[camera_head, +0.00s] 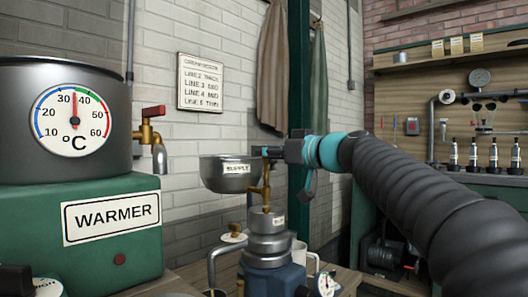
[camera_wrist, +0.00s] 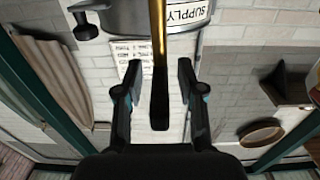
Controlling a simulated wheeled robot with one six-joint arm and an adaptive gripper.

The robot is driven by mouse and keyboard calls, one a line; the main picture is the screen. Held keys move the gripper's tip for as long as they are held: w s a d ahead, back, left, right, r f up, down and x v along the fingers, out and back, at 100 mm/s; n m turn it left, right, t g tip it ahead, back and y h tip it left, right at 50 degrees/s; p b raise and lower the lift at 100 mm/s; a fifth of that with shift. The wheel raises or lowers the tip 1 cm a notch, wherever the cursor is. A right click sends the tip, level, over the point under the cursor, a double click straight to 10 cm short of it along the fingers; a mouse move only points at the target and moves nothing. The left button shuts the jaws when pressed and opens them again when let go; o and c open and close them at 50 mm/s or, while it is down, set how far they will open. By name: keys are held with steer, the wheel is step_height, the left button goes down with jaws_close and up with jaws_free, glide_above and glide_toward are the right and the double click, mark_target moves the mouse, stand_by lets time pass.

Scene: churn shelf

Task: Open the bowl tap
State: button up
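The metal bowl (camera_head: 230,174) labelled SUPPLY stands above a blue and grey machine, with brass pipework (camera_head: 266,186) at its right. In the wrist view the bowl (camera_wrist: 140,17) is at the top, upside down. A brass bar with a black end (camera_wrist: 159,105), seemingly the bowl tap's lever, runs between the fingers of my gripper (camera_wrist: 158,76). My gripper is open, with a visible gap on each side of the bar. In the head view my gripper (camera_head: 270,152) is at the bowl's right rim. Its fingertips and the lever are hard to separate there.
A green warmer (camera_head: 105,235) with a dial and a red-handled tap (camera_head: 153,112) stands at the left. The blue machine (camera_head: 268,278) has a gauge (camera_head: 326,284) beside it. A green post (camera_head: 298,90) rises behind my gripper. Bottles stand at the far right.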

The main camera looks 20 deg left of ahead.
steer(key=v, duration=1.1)
steer(key=shift+a, duration=0.1)
